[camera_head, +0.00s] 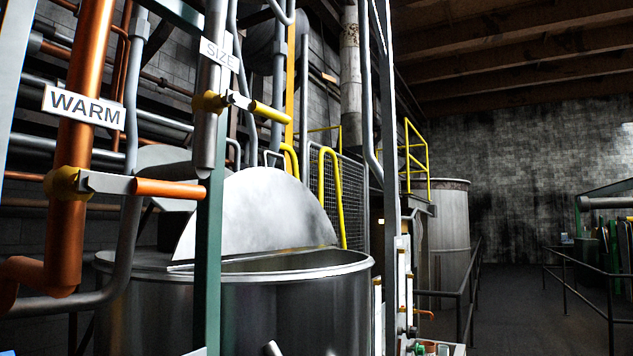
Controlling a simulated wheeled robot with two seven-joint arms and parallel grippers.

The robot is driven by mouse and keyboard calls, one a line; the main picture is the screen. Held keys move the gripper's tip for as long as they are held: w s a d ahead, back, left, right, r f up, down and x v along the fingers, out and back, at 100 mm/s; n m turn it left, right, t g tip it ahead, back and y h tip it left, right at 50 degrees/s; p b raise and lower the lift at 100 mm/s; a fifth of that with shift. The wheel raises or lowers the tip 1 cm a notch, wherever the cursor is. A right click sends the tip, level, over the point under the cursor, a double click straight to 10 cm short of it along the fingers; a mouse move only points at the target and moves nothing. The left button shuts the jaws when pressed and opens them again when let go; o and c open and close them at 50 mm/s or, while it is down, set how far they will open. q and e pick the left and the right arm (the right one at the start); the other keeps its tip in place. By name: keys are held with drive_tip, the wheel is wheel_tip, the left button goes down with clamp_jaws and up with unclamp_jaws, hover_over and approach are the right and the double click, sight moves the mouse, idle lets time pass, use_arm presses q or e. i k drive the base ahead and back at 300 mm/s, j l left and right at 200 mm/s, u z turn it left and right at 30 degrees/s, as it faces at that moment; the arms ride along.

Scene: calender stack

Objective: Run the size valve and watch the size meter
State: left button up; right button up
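The size valve (212,102) sits on a grey vertical pipe under a white sign reading SIZE (220,54). Its lever (268,111) has a yellow grip and points right, tilted slightly down. Below the pipe's open end stands a large steel vat (300,305) with a half-round lid (258,215) raised. No meter labelled size can be read. Upright white-faced strips (402,285) are on the post right of the vat; I cannot tell whether one is the meter. Neither of my grippers can be made out.
An orange pipe with a WARM sign (84,107) carries another lever (170,189) at left. A green post (208,265) stands before the vat. A panel with coloured buttons (432,348) is at the bottom right. Railings (590,300) border open floor (515,310) at right.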

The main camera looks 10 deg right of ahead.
sight(253, 107)
drive_tip(key=i+l+u, duration=0.45)
drive_tip(key=l, duration=0.15)
drive_tip(key=i+l+u, duration=0.25)
drive_tip(key=l+u, duration=0.2)
drive_tip(key=l, duration=0.3)
drive_tip(key=i+l+u, duration=0.25)
drive_tip(key=l, duration=0.15)
drive_tip(key=l+u, duration=0.2)
drive_tip(key=l, duration=0.2)
drive_tip(key=l+u, duration=0.25)
drive_tip(key=l, duration=0.2)
